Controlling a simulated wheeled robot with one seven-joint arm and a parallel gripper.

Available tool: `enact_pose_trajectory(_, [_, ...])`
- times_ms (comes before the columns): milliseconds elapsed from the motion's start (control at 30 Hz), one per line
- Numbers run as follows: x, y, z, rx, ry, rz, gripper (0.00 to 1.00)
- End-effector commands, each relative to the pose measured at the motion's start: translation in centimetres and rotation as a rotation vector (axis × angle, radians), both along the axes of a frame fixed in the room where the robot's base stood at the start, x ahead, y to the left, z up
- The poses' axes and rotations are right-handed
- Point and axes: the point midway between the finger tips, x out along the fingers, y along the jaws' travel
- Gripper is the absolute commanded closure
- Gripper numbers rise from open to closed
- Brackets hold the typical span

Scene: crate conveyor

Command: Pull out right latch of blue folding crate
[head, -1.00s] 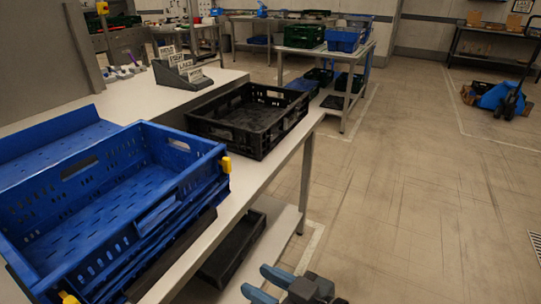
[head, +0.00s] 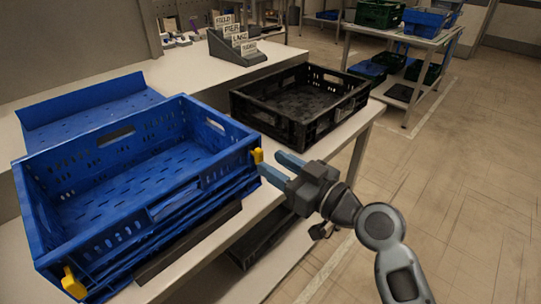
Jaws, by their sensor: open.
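The blue folding crate (head: 215,178) stands unfolded on the light worktop at the left, with its walls up. One yellow latch (head: 257,156) sits at its right near corner. Another yellow latch (head: 74,283) sits at its left near corner. My gripper (head: 272,167) has its two blue-grey fingers apart and empty. The fingers point left at the right latch, just to the right of it. I cannot tell whether a finger touches the latch or the crate wall.
A black crate (head: 352,117) stands on the worktop (head: 190,74) behind the blue one. A blue panel (head: 90,107) lies behind the blue crate. A sign holder (head: 238,50) stands farther back. The floor (head: 440,190) to the right is clear.

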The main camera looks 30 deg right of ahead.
Motion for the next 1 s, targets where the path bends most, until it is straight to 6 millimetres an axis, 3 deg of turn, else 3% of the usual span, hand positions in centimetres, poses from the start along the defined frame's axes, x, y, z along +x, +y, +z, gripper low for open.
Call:
enact_pose_trajectory(200, [2.2,0.7,0.1,0.000,0.000,0.000,0.60])
enact_pose_trajectory(533, [2.5,0.9,-0.1,0.000,0.000,-0.001,0.60])
enact_pose_trajectory(1000, [2.5,0.8,0.0,0.001,0.000,-0.001,1.00])
